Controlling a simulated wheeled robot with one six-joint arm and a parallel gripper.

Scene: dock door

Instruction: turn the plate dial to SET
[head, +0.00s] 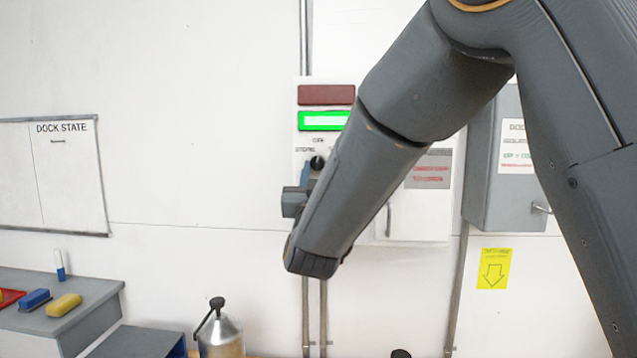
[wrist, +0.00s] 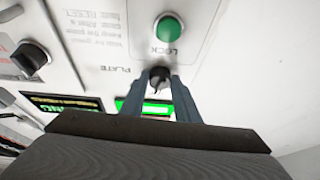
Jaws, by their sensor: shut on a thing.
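The plate dial (wrist: 160,77) is a small black knob on a white panel, with the word PLATE beside it in the wrist view. My gripper (wrist: 158,85) has its two blue-grey fingers shut on the dial, one on each side. In the head view, a black knob (head: 317,162) shows beside a blue finger of my gripper (head: 306,173), left of my forearm. The small lettering near it reads about STORE; my arm hides the panel to its right. I cannot read which mark the dial points to.
A green button (wrist: 169,28) labelled LOCK and another black knob (wrist: 31,57) are near the dial. A green-lit display (head: 323,121) sits below a dark red bar (head: 326,95). A grey box (head: 492,190) is at right; a desk (head: 95,300) stands lower left.

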